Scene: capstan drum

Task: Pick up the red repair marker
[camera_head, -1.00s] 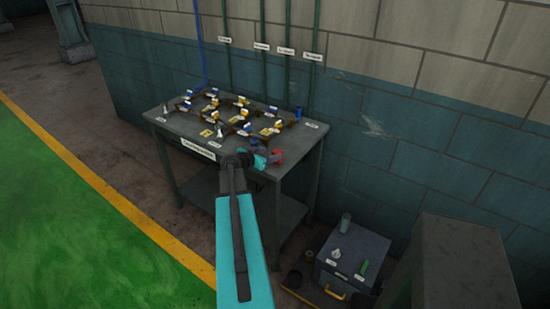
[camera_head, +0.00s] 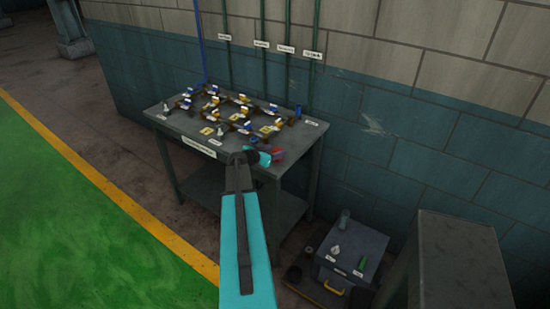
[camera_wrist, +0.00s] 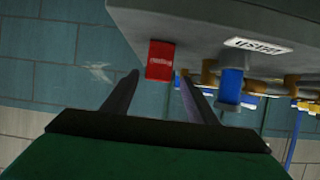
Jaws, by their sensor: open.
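The red repair marker (camera_wrist: 161,60) is a small red block with a pale printed label, at the edge of the grey bench top in the wrist view. My gripper (camera_wrist: 159,78) is open, its two dark fingers reaching toward the marker. The marker appears between the fingertips in the picture, with no clear contact. In the head view, a red shape (camera_head: 278,155) at the bench's front right corner seems to be the marker. My wrist partly hides that corner, and the fingers are hard to make out there.
The bench (camera_head: 172,126) carries several blue, white and yellow fittings on brown mounts. A blue cylinder (camera_wrist: 231,86) stands beside the right finger in the wrist view, near a white label (camera_wrist: 258,46). A grey toolbox (camera_head: 352,247) sits on the floor at the right.

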